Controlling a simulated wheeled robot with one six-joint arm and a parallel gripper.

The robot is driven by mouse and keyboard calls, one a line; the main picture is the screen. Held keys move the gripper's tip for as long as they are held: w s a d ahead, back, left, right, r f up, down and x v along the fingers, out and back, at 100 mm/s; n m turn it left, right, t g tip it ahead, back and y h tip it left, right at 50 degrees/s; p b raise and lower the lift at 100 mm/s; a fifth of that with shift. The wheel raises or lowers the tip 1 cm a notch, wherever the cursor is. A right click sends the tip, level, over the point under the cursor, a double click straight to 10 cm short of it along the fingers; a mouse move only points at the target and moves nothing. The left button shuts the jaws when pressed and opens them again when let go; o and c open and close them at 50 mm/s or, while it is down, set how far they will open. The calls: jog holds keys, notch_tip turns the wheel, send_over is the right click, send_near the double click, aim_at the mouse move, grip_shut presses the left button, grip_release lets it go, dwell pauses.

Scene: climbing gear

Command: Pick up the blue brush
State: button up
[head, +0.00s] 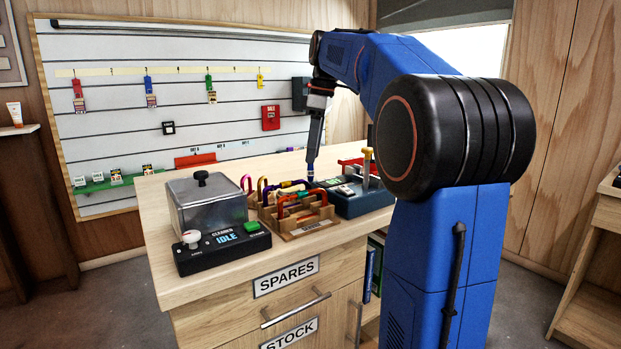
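My gripper (314,150) points down over the bench, above the join between the wooden tray and the dark blue-grey box. A thin upright blue piece (310,168) shows right at its fingertips; it may be the blue brush, but it is too small to be sure. The fingers look close together, and I cannot tell whether they are shut on it. A yellow-topped upright tool (367,160) stands at the dark box (362,205), to the right of my gripper.
The wooden tray (310,229) holds several coloured carabiners. A cleaner unit reading IDLE (223,246) with a lidded metal tank (205,203) stands to the left. A slatted wall board (190,100) with hanging gear is behind. The bench's front left corner (160,268) is bare.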

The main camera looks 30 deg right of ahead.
jog(key=shift+w+a+f, duration=0.15)
jog(key=shift+f, duration=0.9)
jog(key=shift+w+a+f, duration=0.1)
jog(key=shift+a+f, duration=0.05)
jog(key=shift+f, duration=0.9)
grip_shut()
jog(key=shift+r, duration=0.1)
notch_tip(320, 180, up, 10)
jog(key=shift+f, duration=0.1)
